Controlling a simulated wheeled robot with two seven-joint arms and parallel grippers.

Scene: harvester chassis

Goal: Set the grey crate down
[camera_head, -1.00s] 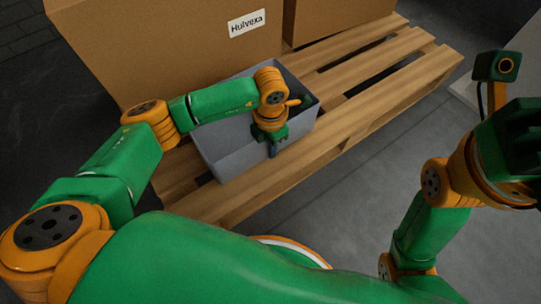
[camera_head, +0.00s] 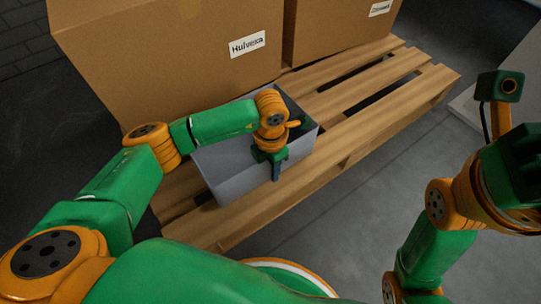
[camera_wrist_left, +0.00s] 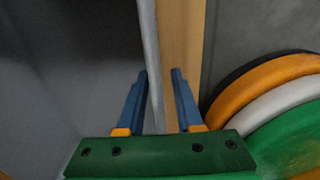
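The grey crate (camera_head: 232,168) is on the wooden pallet in front of the cardboard boxes, and appears to rest on its slats. My left gripper (camera_head: 277,168) is at the crate's near wall, pointing down. In the left wrist view, its two blue fingers (camera_wrist_left: 160,98) are apart on either side of the crate's thin rim (camera_wrist_left: 150,45). The left finger is close to the rim; a gap shows between rim and right finger. My left forearm hides part of the crate. My right gripper (camera_head: 515,160) is at the right edge, partly cut off; its fingers cannot be made out.
Two large cardboard boxes, one labelled Hulvexa (camera_head: 190,60) and another (camera_head: 340,28), stand behind the crate. The pallet (camera_head: 385,95) has bare slats to the crate's right. Grey floor (camera_head: 370,190) lies clear in front of the pallet. Something dark sits inside the crate.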

